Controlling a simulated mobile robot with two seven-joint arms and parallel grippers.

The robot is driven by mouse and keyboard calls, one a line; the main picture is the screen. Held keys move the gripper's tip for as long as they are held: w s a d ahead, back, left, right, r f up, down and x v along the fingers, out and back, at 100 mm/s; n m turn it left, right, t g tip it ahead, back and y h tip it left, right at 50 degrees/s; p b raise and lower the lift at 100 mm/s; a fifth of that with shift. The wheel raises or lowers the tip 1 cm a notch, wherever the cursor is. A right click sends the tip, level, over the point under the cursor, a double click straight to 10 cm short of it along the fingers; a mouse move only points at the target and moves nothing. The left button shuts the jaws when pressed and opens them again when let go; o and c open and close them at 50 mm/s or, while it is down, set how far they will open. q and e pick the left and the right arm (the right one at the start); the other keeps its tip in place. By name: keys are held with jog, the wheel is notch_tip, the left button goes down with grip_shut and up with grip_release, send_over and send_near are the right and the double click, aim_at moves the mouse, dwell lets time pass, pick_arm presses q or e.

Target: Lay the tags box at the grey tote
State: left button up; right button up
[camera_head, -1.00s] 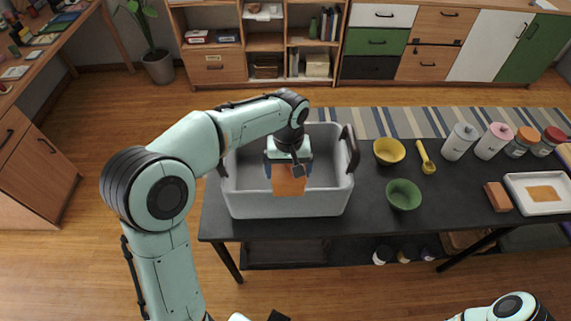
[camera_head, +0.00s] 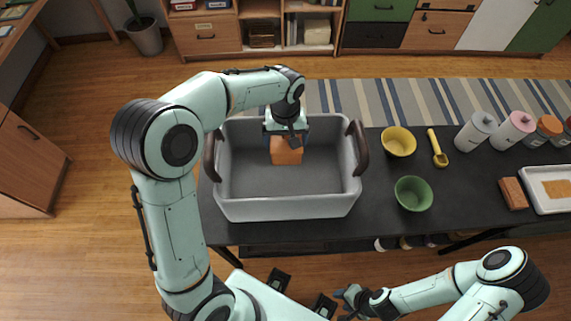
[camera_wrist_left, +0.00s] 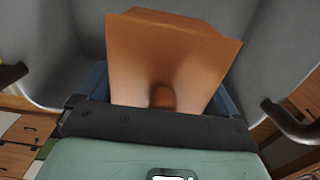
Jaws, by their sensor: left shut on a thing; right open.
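The tags box (camera_head: 286,151), an orange-brown carton, is in my left gripper (camera_head: 287,138), whose blue fingers are shut on it. In the left wrist view the box (camera_wrist_left: 175,50) fills the space between the fingers, with grey tote walls around it. The grey tote (camera_head: 285,208) is a wide open bin with dark handles, standing on the black table. The box is over the far middle part of the tote's inside; I cannot tell whether it touches the floor or far wall. My right gripper (camera_head: 346,300) is open and low, in front of the table.
The black table (camera_head: 455,195) also holds a yellow bowl (camera_head: 398,141), a green bowl (camera_head: 413,193), a yellow scoop (camera_head: 437,148), several jars, a brown block (camera_head: 513,193) and a white tray (camera_head: 551,188). A striped rug (camera_head: 415,98) lies behind. The tote's near floor is clear.

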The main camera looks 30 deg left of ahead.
aim_at(286, 169)
pick_arm(q)
notch_tip(286, 169, down, 14)
jog(key=shift+a+r+b, duration=0.1)
jog(key=shift+b, duration=0.25)
jog(key=o, duration=0.7)
jog(key=shift+w+r, duration=0.1)
jog(key=shift+r, duration=0.15)
notch_tip(286, 169, up, 12)
jog(key=shift+f+p, duration=0.15)
jog(key=shift+p, duration=0.25)
